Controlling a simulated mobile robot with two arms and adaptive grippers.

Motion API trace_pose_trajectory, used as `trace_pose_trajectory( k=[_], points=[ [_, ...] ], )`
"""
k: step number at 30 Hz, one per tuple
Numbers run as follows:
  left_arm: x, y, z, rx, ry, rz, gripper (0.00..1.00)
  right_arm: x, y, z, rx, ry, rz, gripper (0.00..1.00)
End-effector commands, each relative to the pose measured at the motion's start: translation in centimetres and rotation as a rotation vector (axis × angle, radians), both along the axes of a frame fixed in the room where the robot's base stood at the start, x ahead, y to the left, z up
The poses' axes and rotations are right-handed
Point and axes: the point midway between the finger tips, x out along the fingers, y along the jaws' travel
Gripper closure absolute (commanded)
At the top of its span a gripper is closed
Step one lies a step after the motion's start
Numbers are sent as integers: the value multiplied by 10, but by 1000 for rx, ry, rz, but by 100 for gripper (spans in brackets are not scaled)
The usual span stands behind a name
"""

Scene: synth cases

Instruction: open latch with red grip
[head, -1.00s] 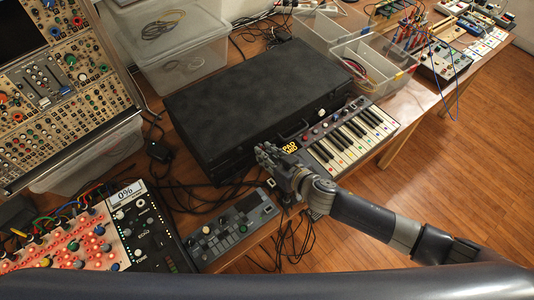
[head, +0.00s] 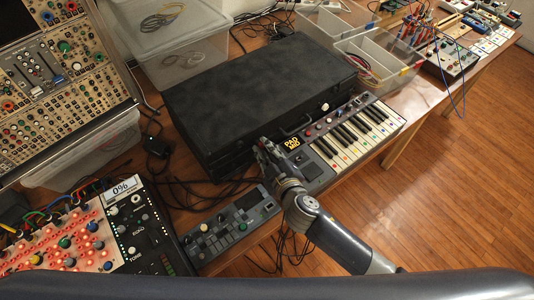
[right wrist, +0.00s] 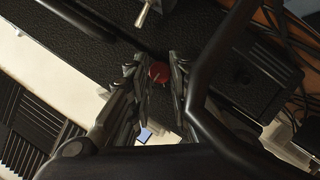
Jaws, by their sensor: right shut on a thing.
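The closed black case (head: 255,90) lies on the wooden table in the head view. My right gripper (head: 266,148) is at its front side, near the front left part. In the right wrist view, the latch's round red grip (right wrist: 159,73) sits between the fingertips of my right gripper (right wrist: 160,82), which is shut on it. The rest of this latch is hidden by the fingers. A silver metal piece (right wrist: 143,12) shows farther along the case's side. My left gripper is not in view.
A small keyboard (head: 350,138) stands along the case's front, right of my gripper. A grey control box (head: 230,222) lies at the near left, with loose cables around it.

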Motion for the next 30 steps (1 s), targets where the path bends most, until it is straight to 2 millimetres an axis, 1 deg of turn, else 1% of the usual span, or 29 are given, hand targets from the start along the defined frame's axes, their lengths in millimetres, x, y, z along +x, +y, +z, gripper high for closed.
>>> trace_pose_trajectory(
  k=[1, 18, 24, 30],
  points=[
    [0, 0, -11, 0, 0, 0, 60, -1, 0, -8, -33, -22, -2, 100],
    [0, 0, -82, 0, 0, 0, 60, -2, 2, -13, -460, -329, -2, 100],
    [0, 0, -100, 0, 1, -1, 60, -2, 2, -13, -569, -409, -2, 100],
    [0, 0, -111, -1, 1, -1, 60, -2, 2, -11, -638, -459, -2, 100]
  ],
)
